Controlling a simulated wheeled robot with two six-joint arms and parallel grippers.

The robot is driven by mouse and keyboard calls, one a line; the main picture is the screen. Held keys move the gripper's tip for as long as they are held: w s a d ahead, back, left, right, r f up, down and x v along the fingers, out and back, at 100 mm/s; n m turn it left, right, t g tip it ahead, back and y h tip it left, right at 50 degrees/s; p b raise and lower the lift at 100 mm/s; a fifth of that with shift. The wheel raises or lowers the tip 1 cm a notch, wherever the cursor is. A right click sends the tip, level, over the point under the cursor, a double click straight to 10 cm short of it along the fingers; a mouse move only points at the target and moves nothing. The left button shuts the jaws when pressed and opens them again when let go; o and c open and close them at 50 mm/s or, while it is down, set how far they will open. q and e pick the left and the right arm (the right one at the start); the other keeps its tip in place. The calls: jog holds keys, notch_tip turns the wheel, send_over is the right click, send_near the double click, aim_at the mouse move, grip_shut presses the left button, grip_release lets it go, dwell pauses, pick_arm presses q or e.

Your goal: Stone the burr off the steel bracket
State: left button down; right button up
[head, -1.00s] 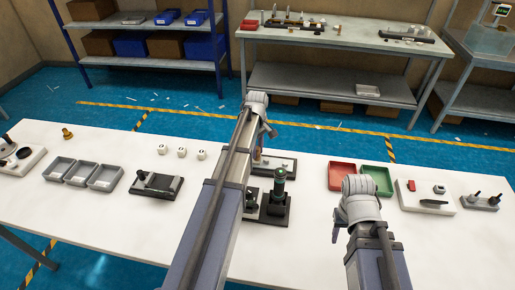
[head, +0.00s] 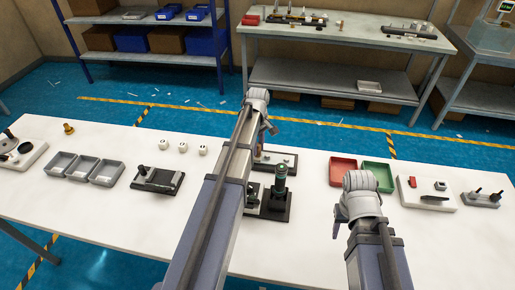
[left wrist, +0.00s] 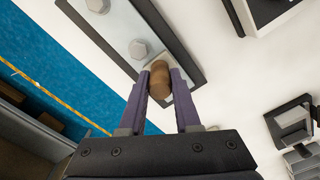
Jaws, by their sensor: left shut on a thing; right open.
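My left gripper (left wrist: 159,98) is shut on a brown piece with a rounded end (left wrist: 159,82), seen in the left wrist view. The piece is over the edge of a pale metal plate with hex bolts (left wrist: 120,28) on a dark base; I cannot tell whether they touch. The same fixture shows in the head view (head: 285,158), partly behind my left arm. I cannot tell for sure which part is the steel bracket, and no burr can be made out. My right gripper (head: 336,229) is open and empty above the table, its fingers mostly hidden by its wrist.
A dark stand with a teal-banded cylinder (head: 280,180) stands between my arms. Red (head: 343,171) and green (head: 379,175) trays lie to the right, beside a white board (head: 427,203). Grey trays (head: 104,173) and a black fixture (head: 157,180) lie left. The front middle table is clear.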

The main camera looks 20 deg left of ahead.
pick_arm(q)
jog(key=shift+w+a, duration=0.1)
jog(key=shift+w, duration=0.25)
jog(key=shift+w+a, duration=0.2)
jog(key=shift+w, duration=0.5)
jog(key=shift+s, duration=0.1)
jog(key=shift+s+d, duration=0.2)
jog(key=shift+s, duration=0.45)
pick_arm(e)
jog(key=shift+r, duration=0.1)
pick_arm(q)
jog(key=shift+s, duration=0.1)
jog(key=shift+s+d, duration=0.2)
jog(key=shift+s, duration=0.5)
jog(key=shift+w, duration=0.1)
